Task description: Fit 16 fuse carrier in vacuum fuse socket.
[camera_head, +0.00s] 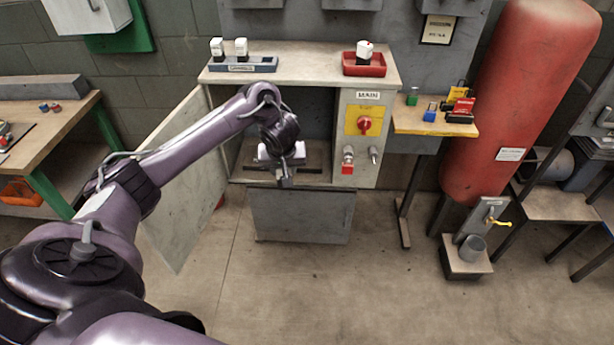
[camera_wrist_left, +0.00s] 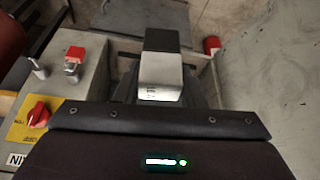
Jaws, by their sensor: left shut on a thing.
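My left gripper (camera_head: 286,180) is in front of the open bay of the grey cabinet (camera_head: 240,140), pointing down. In the left wrist view it is shut on a white fuse carrier with a black end (camera_wrist_left: 160,72). No rating can be read on the carrier. The arm hides much of the bay, and I cannot make out the fuse socket there. Two more white and black carriers (camera_head: 241,48) stand in a blue-grey rack (camera_head: 262,66) on the cabinet top. Another white carrier (camera_head: 364,50) stands in a red tray (camera_head: 352,70). My right gripper is not in view.
The cabinet door (camera_head: 182,190) stands open at the left. A panel with a red rotary switch (camera_head: 364,124) and a red-marked fitting (camera_head: 348,160) borders the bay at the right. A small shelf (camera_head: 405,128) and a red tank (camera_head: 510,100) stand farther right. The floor in front is clear.

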